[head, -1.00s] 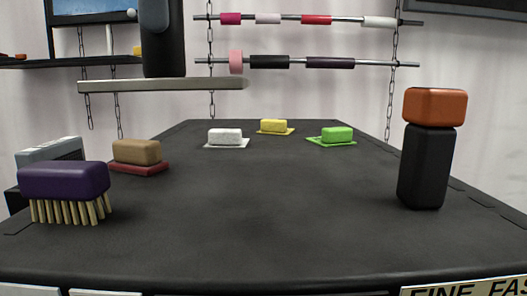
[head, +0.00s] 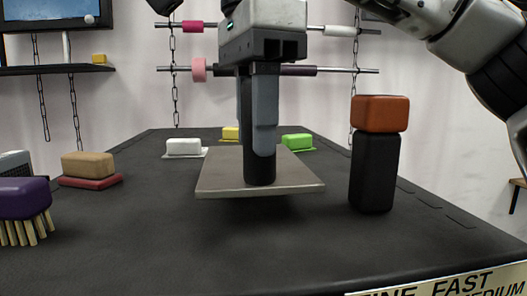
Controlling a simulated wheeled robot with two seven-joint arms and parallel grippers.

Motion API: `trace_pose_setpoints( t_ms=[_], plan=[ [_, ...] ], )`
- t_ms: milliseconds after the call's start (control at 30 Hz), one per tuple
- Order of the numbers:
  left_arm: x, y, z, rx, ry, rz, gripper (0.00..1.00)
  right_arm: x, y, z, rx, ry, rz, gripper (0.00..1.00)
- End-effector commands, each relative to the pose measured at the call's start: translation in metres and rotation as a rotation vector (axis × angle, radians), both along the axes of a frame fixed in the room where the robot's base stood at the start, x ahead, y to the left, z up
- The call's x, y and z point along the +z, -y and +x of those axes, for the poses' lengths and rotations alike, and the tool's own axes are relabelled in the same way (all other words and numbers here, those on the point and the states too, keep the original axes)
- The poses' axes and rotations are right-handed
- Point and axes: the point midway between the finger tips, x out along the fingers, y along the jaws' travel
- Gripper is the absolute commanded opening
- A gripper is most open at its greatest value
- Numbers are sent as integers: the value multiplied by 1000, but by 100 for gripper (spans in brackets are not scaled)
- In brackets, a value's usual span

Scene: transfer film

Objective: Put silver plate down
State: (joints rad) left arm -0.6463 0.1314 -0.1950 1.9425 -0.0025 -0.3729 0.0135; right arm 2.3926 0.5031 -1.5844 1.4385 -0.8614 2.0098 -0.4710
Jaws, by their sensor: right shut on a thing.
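The silver plate (head: 218,174) is a flat grey square slab with a dark upright handle (head: 258,165) at its middle. It is level and shows a dark shadow beneath its front edge, a little above the black table. My right gripper (head: 258,140) comes down from above and is shut on the handle of the plate. The gripper's fingers hide much of the handle. My left gripper is not in view.
A black block with an orange top (head: 378,115) stands close right of the plate. White (head: 184,147), yellow (head: 231,133) and green (head: 297,141) blocks sit behind it. A tan block (head: 88,165) and purple brush (head: 24,198) are left. The front middle of the table (head: 190,245) is clear.

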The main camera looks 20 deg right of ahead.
Motion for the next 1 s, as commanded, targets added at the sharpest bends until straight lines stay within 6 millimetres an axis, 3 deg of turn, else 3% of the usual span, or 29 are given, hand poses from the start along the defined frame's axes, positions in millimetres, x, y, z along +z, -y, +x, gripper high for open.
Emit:
trace_pose_setpoints(
  t_ms=[233, 633, 667, 700, 733, 1000],
  plan=[
    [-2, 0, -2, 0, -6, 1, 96, -31, 7, -1, -10, -2, 1, 0],
    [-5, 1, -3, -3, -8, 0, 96, -36, 7, -2, -13, 0, 1, 0],
    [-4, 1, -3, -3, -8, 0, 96, -36, 7, -2, -13, -1, 0, 35],
    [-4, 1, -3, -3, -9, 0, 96, -36, 7, -2, -13, -1, 0, 46],
    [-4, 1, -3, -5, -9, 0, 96, -36, 7, -2, -13, -1, 0, 51],
    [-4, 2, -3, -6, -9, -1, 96, -36, 7, -2, -13, -1, 0, 51]
  ],
)
